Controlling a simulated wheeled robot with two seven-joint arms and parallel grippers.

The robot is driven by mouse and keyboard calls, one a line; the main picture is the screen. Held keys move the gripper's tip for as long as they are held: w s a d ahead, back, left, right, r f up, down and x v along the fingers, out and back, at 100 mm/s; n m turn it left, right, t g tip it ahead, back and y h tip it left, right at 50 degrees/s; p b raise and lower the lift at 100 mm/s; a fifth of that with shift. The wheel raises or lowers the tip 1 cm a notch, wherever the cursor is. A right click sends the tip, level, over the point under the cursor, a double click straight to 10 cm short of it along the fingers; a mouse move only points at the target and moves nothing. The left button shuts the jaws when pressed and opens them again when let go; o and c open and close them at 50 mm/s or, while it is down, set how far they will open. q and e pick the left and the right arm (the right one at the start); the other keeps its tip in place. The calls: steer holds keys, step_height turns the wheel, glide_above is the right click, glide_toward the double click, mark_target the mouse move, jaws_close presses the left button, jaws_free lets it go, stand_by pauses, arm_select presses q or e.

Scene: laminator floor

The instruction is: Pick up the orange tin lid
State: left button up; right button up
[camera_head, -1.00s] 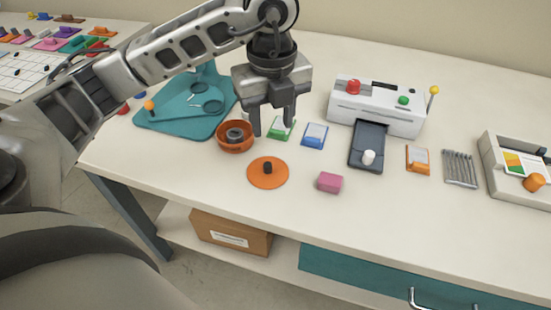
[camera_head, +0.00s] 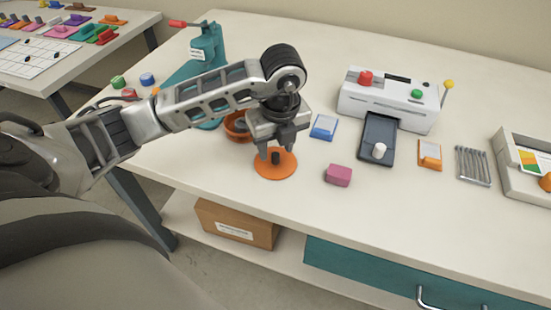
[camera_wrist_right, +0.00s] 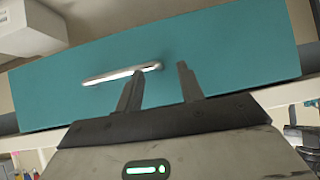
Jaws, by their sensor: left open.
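The orange tin lid (camera_head: 275,168) is a flat round disc with a dark knob (camera_head: 276,157) at its centre, lying on the table. My left gripper (camera_head: 276,151) is open, pointing down over the lid, with its fingertips on either side of the knob. I cannot tell whether the fingers touch it. An orange tin (camera_head: 236,127) sits just behind, partly hidden by my left gripper. My right gripper (camera_wrist_right: 160,88) shows in the right wrist view, open and empty, in front of a teal drawer with a metal handle (camera_wrist_right: 122,74).
A pink block (camera_head: 338,175) lies right of the lid. A blue card holder (camera_head: 324,126) and a white laminator (camera_head: 388,104) stand behind. A teal press (camera_head: 207,55) stands at the back left behind my arm. The front table strip is clear.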

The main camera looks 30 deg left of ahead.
arm_select(q)
step_height(320, 180, down, 2)
steer(key=shift+w+a+f, duration=0.1)
steer(key=shift+a+f, duration=0.05)
jaws_close()
